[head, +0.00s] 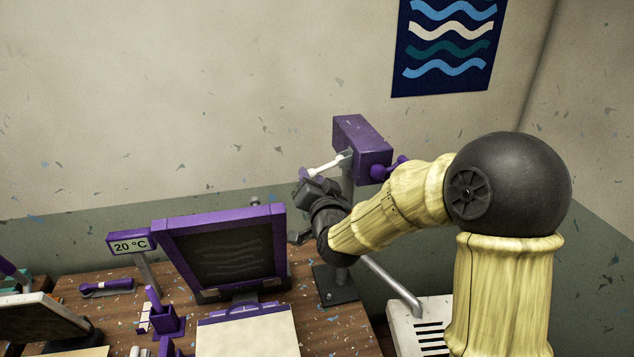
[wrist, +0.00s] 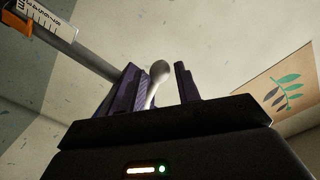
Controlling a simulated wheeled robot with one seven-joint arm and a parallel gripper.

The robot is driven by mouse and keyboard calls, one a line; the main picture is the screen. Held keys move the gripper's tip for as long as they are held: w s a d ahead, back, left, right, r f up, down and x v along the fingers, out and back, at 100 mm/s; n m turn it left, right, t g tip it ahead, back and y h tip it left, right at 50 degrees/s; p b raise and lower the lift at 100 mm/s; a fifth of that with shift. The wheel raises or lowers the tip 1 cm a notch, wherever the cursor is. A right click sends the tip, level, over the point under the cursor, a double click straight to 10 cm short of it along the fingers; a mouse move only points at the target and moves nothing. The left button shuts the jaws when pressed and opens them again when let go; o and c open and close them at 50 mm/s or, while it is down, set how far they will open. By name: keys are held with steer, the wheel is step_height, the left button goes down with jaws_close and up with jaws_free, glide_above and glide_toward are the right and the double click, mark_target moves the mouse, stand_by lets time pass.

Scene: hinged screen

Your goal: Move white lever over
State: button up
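The white lever (head: 324,167) sticks out to the left from a purple box (head: 362,148) on a grey post. My gripper (head: 316,182) is at the lever's outer end in the head view. In the wrist view my gripper (wrist: 157,88) has its fingers apart. A gap shows between the lever and the right finger; the lever looks close to the left finger, and I cannot tell whether they touch.
A purple-framed hinged screen (head: 222,250) stands on the wooden table left of my arm. A temperature display (head: 131,243) and a purple stand (head: 165,316) are farther left. A pale vented box (head: 424,325) is at lower right.

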steer(key=shift+w+a, duration=0.15)
steer(key=shift+w, duration=0.3)
steer(key=shift+c, duration=0.4)
steer(key=c, duration=0.4)
steer(key=shift+w+d+f+b, duration=0.1)
steer(key=shift+d+f+b, duration=0.2)
steer(key=shift+f+b, duration=0.3)
steer(key=shift+d+f+b, duration=0.25)
steer(key=shift+f+b, duration=0.2)
steer(key=shift+b, duration=0.2)
steer(key=shift+w+d+f+b, duration=0.25)
steer(key=shift+d+f+b, duration=0.5)
steer(key=shift+d+b, duration=0.15)
steer(key=shift+f, duration=0.1)
